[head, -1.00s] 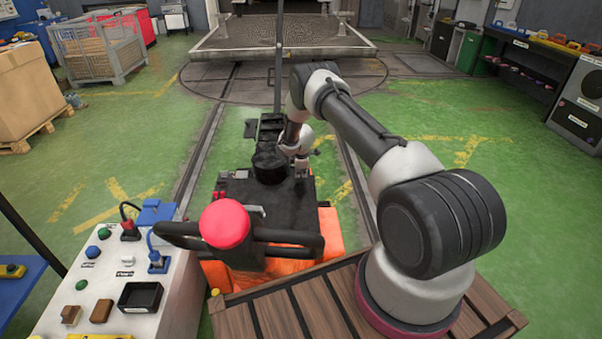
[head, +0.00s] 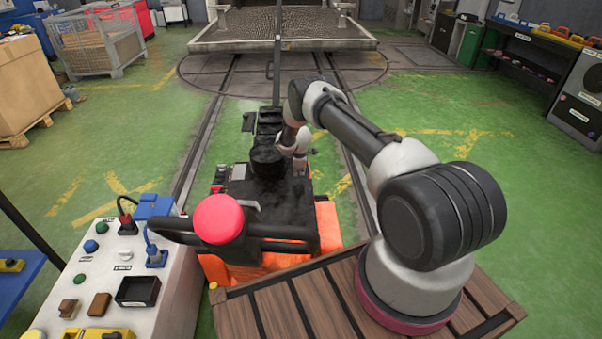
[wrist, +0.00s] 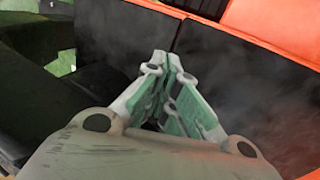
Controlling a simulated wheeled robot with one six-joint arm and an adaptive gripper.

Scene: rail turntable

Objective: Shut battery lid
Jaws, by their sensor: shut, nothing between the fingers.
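The orange cart (head: 328,228) stands between the rails in front of me, with a black top (head: 290,205). The wrist view shows dark flat panels (wrist: 240,85) split by a seam, with orange bodywork (wrist: 275,25) along the upper right. I cannot tell for sure which panel is the battery lid, or how far open it is. My gripper (head: 299,165) is low over the far right part of the cart's top. In the wrist view my gripper (wrist: 168,62) is shut and empty, its tips against or just above the dark panels; contact is unclear.
A black handlebar (head: 275,235) with a red knob (head: 217,218) is at the cart's near end. A thin upright post (head: 277,75) rises beyond my wrist. A control console (head: 180,270) stands at the left. The green floor right of the rails is clear.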

